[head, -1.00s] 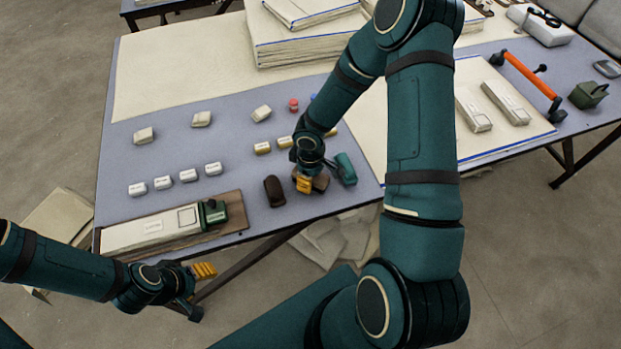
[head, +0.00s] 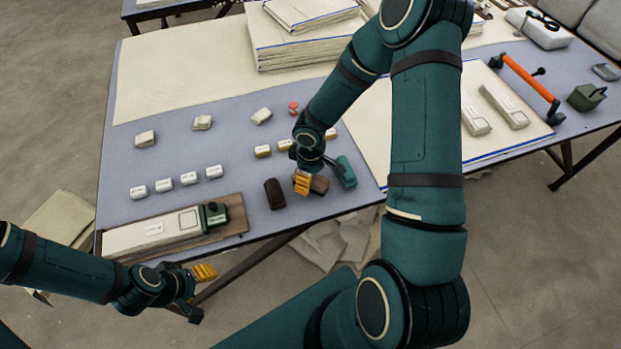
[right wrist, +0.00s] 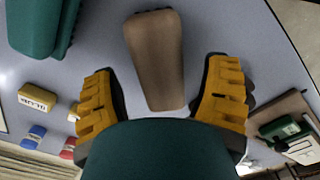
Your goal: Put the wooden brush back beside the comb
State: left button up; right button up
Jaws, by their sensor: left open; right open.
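A brown, tapered block (head: 319,184), which looks like the wooden brush, lies near the table's front edge. In the right wrist view the brown block (right wrist: 156,58) shows ahead of and between the fingers, untouched as far as I can see. My right gripper (head: 303,181) is open, low over its left end in the head view; it also shows in the right wrist view (right wrist: 168,100). A dark brown block (head: 275,194) lies to the left. I cannot make out a comb for certain. My left gripper (head: 193,287) is open and empty, in front of the table.
A teal object (head: 344,171) lies just right of the brown block. Several small labelled blocks (head: 189,178) stand to the left, with a board bearing a white case (head: 150,232) at the front left. Cloth stacks (head: 305,40) lie at the back.

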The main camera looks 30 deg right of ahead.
notch_tip(320, 180, up, 9)
jog(key=shift+r+p, duration=0.15)
jog(key=shift+p, duration=1.05)
jog(key=shift+s+a+r, duration=0.1)
jog(key=shift+a+r, duration=0.05)
jog(key=s+a+f+m+y, duration=0.1)
jog(key=a, duration=0.3)
jog(key=s+a+f+m+y, duration=0.1)
jog(key=s+a+f, duration=0.1)
jog(key=a, duration=0.3)
jog(key=s+a+f+m+y, duration=0.1)
jog(key=s+a+f+y, duration=0.1)
jog(key=a, duration=0.2)
jog(key=shift+s+a+f, duration=0.1)
jog(key=shift+a+f, duration=0.05)
jog(key=shift+a, duration=0.1)
jog(key=s+a+f+m+t, duration=0.1)
jog(key=s+a+f+m, duration=0.2)
jog(key=s+m, duration=0.1)
jog(key=shift+s+a+f+m+t, duration=0.3)
jog(key=shift+s+a+f+m, duration=0.1)
jog(key=shift+m, duration=0.2)
